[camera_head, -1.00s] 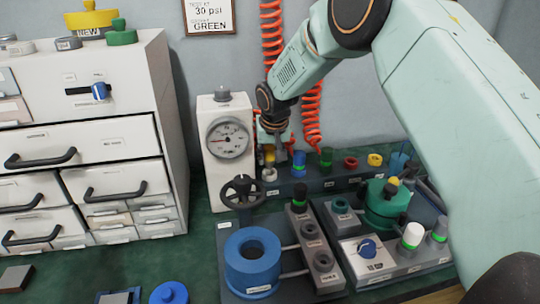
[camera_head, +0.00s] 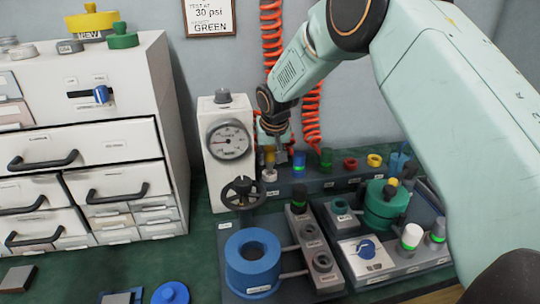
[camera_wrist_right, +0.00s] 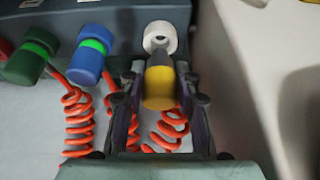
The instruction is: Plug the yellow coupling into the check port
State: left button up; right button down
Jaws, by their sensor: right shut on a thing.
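My right gripper (camera_head: 272,142) is shut on the yellow coupling (camera_head: 269,158) at the left end of the dark port rack, in front of the wall. In the right wrist view the yellow coupling (camera_wrist_right: 159,88) sits between the fingers, in line with a white ring port (camera_wrist_right: 160,38). A grey stem shows between them; I cannot tell whether it is inside the hole. The white ring port also shows in the head view (camera_head: 269,175), just below the coupling. No label that I can read marks the check port. My left gripper is not in view.
A gauge box (camera_head: 214,165) and handwheel (camera_head: 243,193) are close on the left. Orange coiled hoses (camera_head: 312,120) hang behind.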

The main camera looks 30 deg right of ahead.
jog(key=shift+p, duration=0.5)
jog(key=shift+f, duration=1.4)
dwell(0.9)
jog(key=c, duration=0.9)
grip_release()
jog(key=v, duration=1.2)
